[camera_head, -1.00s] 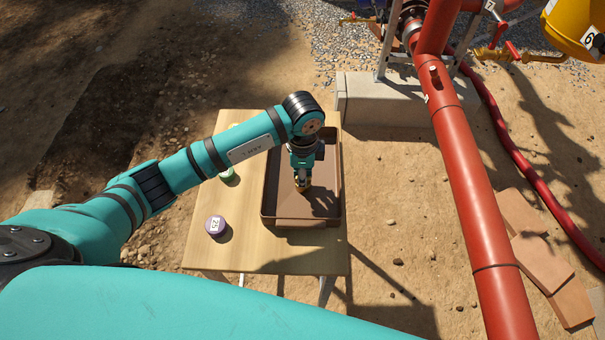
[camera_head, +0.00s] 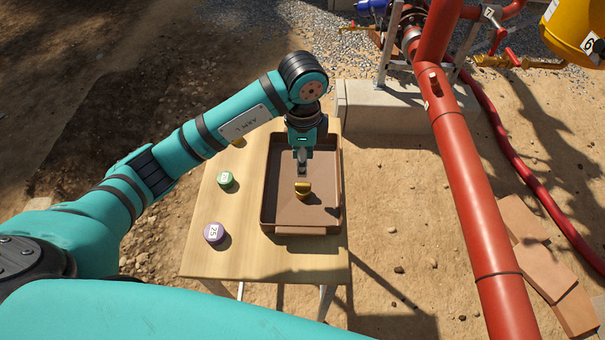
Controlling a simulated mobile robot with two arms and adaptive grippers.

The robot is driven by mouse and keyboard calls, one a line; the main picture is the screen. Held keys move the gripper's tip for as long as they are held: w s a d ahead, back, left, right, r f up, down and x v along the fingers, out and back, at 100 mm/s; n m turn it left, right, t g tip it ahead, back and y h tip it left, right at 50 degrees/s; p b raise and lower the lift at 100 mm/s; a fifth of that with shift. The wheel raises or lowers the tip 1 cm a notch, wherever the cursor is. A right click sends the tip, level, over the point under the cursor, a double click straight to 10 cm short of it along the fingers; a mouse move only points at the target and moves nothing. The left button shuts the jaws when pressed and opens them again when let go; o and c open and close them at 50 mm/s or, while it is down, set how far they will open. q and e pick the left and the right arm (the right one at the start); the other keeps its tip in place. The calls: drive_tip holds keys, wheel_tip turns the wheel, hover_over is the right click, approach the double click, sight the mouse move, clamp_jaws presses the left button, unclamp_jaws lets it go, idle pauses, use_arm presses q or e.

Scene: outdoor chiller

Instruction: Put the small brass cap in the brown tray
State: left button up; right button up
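The small brass cap (camera_head: 303,190) sits on the floor of the brown tray (camera_head: 286,221), near the middle. The tray lies on the right part of a wooden table. My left gripper (camera_head: 302,174) points down just above the cap, and a small gap shows between its fingertips and the cap. The fingers look narrow and dark from this angle, so their opening does not show clearly. My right gripper is not in view.
A purple cap (camera_head: 214,233) and a green cap (camera_head: 226,180) stand on the table (camera_head: 232,258) left of the tray. A yellowish cap (camera_head: 238,141) is partly hidden behind my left arm. Red pipes (camera_head: 472,190) rise to the right.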

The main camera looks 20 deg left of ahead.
use_arm(q)
drive_tip(key=shift+r, duration=1.55)
drive_tip(key=shift+f, duration=0.1)
